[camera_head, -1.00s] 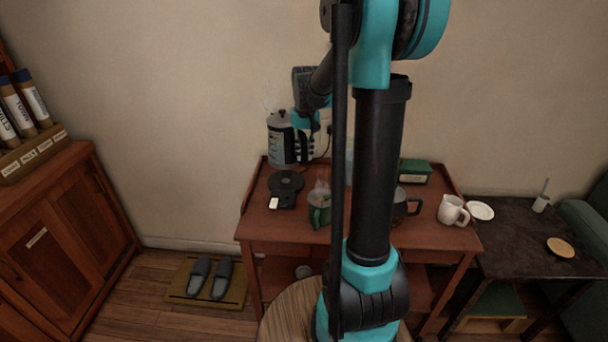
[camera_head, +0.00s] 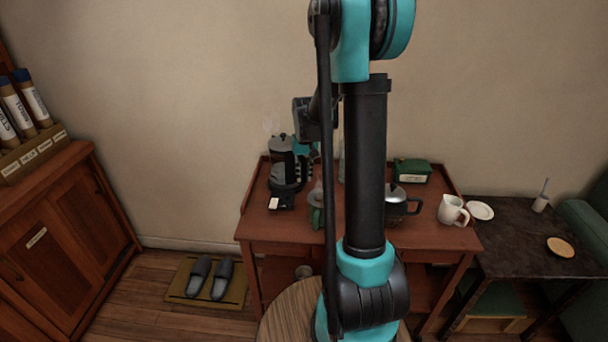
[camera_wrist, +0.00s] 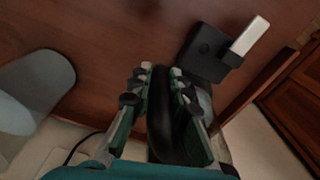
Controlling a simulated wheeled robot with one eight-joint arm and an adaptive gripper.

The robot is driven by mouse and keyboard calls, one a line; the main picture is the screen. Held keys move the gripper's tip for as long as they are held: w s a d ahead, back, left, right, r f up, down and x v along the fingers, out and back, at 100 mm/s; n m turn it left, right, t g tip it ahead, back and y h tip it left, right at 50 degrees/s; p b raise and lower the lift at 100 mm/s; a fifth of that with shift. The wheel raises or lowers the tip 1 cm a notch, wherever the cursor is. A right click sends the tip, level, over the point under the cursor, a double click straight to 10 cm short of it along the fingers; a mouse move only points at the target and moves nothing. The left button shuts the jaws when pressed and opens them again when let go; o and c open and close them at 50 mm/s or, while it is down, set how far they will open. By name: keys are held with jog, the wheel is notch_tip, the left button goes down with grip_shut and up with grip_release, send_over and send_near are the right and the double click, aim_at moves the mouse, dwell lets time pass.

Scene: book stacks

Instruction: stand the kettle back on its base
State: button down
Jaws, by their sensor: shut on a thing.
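The kettle (camera_head: 282,162), grey with a black lid and handle, is upright at the back left of the wooden table. Its bottom is at the round black base, covering most of it; whether it touches the base I cannot tell. The base's front block (camera_head: 281,201) with a white piece shows in front, and also in the wrist view (camera_wrist: 207,52). My gripper (camera_wrist: 160,78) is shut on the kettle's black handle (camera_wrist: 161,112), which runs between the fingers. In the head view, my gripper is partly hidden behind my arm, right of the kettle.
A metal pot (camera_head: 398,207), green box (camera_head: 412,170) and white jug (camera_head: 451,211) are farther right. The table (camera_head: 258,228) has raised edges. A pale rounded object (camera_wrist: 40,88) is left in the wrist view.

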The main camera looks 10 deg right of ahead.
jog(key=c, duration=1.4)
grip_release()
jog(key=r, duration=1.2)
jog(key=shift+s, duration=0.3)
